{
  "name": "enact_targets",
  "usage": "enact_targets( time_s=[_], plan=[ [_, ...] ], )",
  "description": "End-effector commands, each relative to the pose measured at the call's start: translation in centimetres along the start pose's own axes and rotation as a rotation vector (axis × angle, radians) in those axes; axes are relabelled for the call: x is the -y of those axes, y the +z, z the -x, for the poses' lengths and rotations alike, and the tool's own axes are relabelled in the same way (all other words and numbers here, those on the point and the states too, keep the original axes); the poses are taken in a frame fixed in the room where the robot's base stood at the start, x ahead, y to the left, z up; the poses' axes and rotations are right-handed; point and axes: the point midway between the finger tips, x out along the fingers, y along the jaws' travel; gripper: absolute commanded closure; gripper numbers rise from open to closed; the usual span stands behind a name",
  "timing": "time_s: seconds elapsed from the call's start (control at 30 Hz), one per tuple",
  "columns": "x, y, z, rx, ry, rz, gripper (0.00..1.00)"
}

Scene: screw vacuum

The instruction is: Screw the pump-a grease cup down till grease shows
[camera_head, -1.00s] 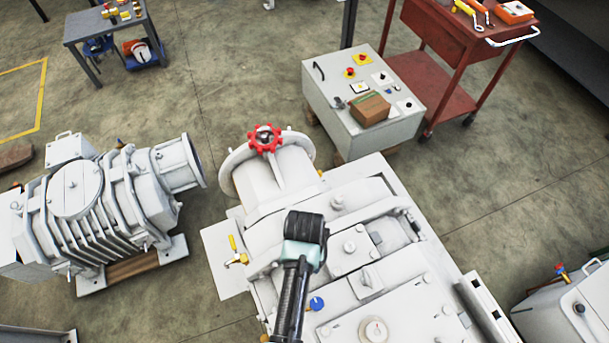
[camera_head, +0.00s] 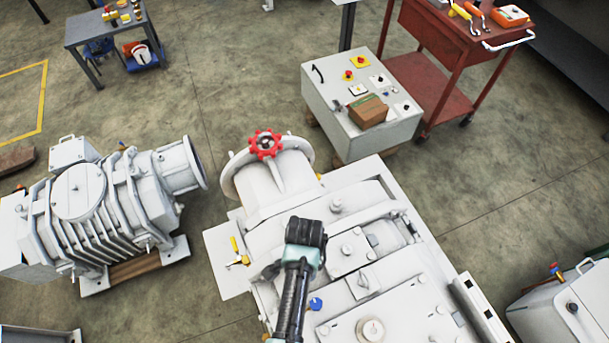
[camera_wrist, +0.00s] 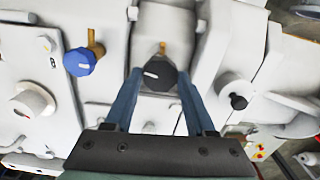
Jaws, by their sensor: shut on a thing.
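A dark octagonal cap (camera_wrist: 159,75) with a white mark, which looks like a grease cup, sits between the fingertips of my gripper (camera_wrist: 159,82) in the wrist view. The fingers are shut on its sides. A short brass stem shows just above it in that view. A similar blue cap (camera_wrist: 80,62) with a white mark and brass stem stands to its left, apart from my gripper; it also shows in the head view (camera_head: 315,303). The held cap is hidden behind my arm in the head view. I see no grease at the cap.
The white pump body (camera_head: 350,250) lies around and under my arm, with a red handwheel (camera_head: 266,143) and a yellow-handled valve (camera_head: 236,252). A black knob (camera_wrist: 238,102) stands right of my fingers. A second pump (camera_head: 95,205), a control box (camera_head: 350,125) and a red cart (camera_head: 440,75) stand farther off.

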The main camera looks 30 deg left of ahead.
Motion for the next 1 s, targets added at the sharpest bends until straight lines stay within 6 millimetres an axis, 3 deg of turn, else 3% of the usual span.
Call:
enact_targets(
  time_s=[0.77, 0.8, 0.93, 1.0],
  plan=[
    [0.05, -0.17, 0.1, -0.004, -0.002, -0.097, 1.0],
    [0.05, -0.18, 0.1, -0.004, -0.002, -0.097, 0.37],
    [0.03, -0.13, 0.07, -0.003, -0.001, -0.097, 0.15],
    [0.02, -0.11, 0.06, -0.003, -0.001, -0.097, 0.15]
  ],
)
